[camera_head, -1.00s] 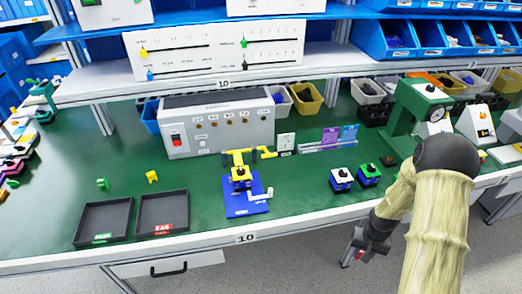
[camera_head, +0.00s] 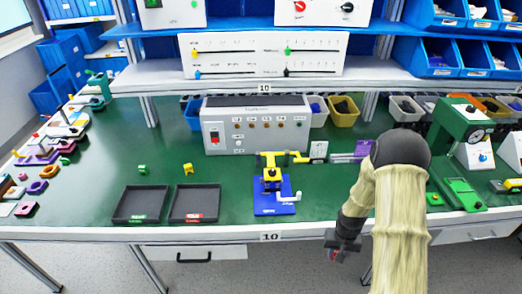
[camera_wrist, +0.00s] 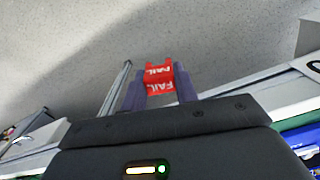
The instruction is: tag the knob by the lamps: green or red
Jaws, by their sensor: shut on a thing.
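My gripper (camera_wrist: 160,90) is shut on a red tag (camera_wrist: 160,78) with white FAIL lettering. In the head view my gripper (camera_head: 340,246) hangs in front of the bench edge, above the floor. A yellow clamp fixture (camera_head: 270,160) on a blue base (camera_head: 276,207) stands on the bench to its left; a dark knob part (camera_head: 271,184) sits in it. Behind it is a grey test box (camera_head: 217,144) with a row of lamps (camera_head: 267,125); I cannot tell which are lit. A green tag (camera_head: 143,168) and a yellow tag (camera_head: 188,168) stand at the left.
Two dark trays, one with a green label (camera_head: 122,205) and one with a red label (camera_head: 177,205), lie left of the fixture. A green press (camera_head: 460,120) stands at the right. My arm hides part of the bench.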

